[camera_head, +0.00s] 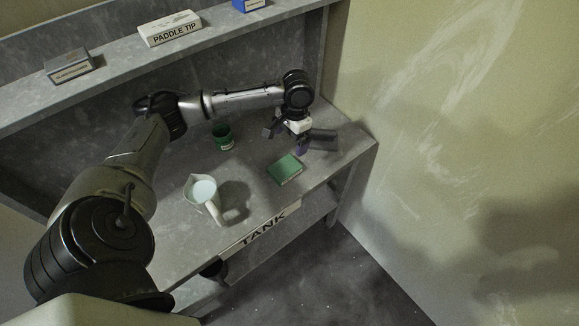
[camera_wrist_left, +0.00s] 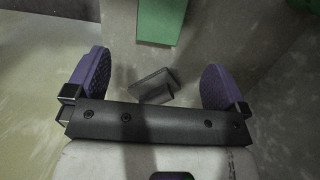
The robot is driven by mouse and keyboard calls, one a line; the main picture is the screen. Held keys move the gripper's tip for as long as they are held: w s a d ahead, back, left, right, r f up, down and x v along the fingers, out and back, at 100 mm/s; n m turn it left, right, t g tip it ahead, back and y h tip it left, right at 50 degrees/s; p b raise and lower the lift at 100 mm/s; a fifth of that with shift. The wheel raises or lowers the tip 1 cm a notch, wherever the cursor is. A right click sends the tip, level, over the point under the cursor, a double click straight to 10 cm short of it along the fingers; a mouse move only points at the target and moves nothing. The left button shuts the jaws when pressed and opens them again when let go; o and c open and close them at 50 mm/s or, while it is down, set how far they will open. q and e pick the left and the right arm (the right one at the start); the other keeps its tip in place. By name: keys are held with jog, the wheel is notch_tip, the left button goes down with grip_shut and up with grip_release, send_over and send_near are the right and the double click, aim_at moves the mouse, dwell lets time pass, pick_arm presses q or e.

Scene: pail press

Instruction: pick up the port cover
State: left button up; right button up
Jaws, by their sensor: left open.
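A small dark grey flat piece (camera_wrist_left: 152,82), which looks like the port cover, lies on the bench below my left gripper in the left wrist view. It appears between the two purple-padded fingers and apart from them. My left gripper (camera_head: 287,139) is open and empty over the right part of the bench; it also shows in the left wrist view (camera_wrist_left: 155,82). In the head view I cannot make out the cover clearly; the gripper and a dark patch beside it confuse that spot. My right gripper is not in view.
A green box (camera_head: 285,168) lies near the bench's front edge, close to the gripper. A green cup (camera_head: 223,137) and a white jug (camera_head: 204,191) stand to the left. A back shelf holds a PADDLE TIP box (camera_head: 170,32). A wall (camera_head: 450,130) is on the right.

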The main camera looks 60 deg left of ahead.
pick_arm(q)
jog(key=b, duration=0.1)
send_over(285, 167)
jog(key=f, duration=0.6)
jog(key=shift+w+f, duration=0.35)
jog(key=shift+s+f+b, duration=0.2)
jog(key=shift+f+b, duration=0.25)
jog(key=shift+f, duration=1.15)
jog(key=shift+s+f+b, duration=0.15)
jog(key=shift+f+b, duration=0.3)
jog(key=shift+f, duration=1.15)
jog(key=shift+a+r, duration=0.1)
jog(key=c, duration=1)
jog(key=shift+r, duration=0.15)
